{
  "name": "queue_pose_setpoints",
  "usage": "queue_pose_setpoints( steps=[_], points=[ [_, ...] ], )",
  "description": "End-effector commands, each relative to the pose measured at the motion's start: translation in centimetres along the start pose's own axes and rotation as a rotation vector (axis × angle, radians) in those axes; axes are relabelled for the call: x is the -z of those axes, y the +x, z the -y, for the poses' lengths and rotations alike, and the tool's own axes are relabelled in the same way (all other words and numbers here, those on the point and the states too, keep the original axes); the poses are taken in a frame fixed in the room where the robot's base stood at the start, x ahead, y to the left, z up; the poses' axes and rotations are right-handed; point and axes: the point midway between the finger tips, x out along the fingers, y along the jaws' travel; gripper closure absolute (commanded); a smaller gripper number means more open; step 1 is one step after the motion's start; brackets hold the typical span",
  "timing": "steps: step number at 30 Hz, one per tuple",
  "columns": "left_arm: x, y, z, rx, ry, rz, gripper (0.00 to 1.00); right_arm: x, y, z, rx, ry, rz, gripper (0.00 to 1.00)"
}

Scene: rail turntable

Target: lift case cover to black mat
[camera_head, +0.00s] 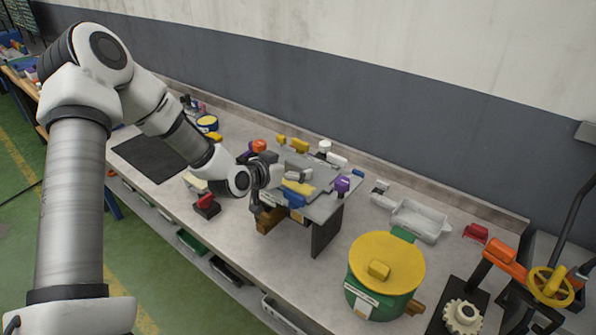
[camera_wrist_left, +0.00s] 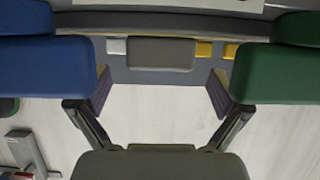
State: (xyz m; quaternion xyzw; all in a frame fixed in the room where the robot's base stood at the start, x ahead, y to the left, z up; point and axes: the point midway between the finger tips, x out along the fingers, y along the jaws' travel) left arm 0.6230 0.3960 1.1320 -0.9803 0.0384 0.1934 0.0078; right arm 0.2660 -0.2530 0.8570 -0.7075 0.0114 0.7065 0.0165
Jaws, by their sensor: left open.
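A flat grey plate (camera_head: 314,172), which looks like the case cover, lies on top of a raised dark grey stand (camera_head: 327,229). My left gripper (camera_head: 274,180) is at the stand's near left side, beside the plate, open and with nothing seen between its fingers. In the left wrist view the open fingers (camera_wrist_left: 160,92) are spread wide, and a grey block (camera_wrist_left: 160,54) shows beyond the gap between them. I cannot tell whether this block belongs to the cover. The black mat (camera_head: 150,158) lies bare on the bench at the left, partly behind my arm. My right gripper is out of view.
Small coloured blocks and a purple knob (camera_head: 342,184) crowd the stand. A green pot with a yellow lid (camera_head: 387,259) stands in front right. A grey open tray (camera_head: 419,221) lies behind it. A red-and-black piece (camera_head: 206,205) sits near the bench's front edge.

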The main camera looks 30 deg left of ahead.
Motion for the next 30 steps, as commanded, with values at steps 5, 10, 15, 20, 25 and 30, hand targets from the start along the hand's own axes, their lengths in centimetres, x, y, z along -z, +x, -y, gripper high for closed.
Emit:
queue_pose_setpoints(
  steps=[5, 10, 15, 20, 25, 30],
  points=[
    [0.2, 2.6, 0.0, 0.0, 0.004, 0.002, 0.0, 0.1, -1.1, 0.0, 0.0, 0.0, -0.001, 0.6],
    [0.0, 2.9, 0.0, 0.0, -0.002, 0.001, 0.0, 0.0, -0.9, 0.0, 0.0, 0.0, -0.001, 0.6],
    [0.1, 2.9, 0.0, 0.0, -0.001, 0.001, 0.43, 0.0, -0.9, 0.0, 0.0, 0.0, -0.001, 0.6],
    [0.0, 2.9, 0.0, 0.0, -0.001, 0.001, 0.88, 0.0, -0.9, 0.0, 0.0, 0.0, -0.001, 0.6],
    [0.1, 2.9, 0.0, 0.0, 0.0, 0.0, 0.88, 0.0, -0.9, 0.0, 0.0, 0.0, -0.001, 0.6],
    [0.6, 2.7, 0.0, 0.0, 0.001, -0.001, 0.88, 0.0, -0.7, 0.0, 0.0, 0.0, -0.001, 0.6]
  ],
)
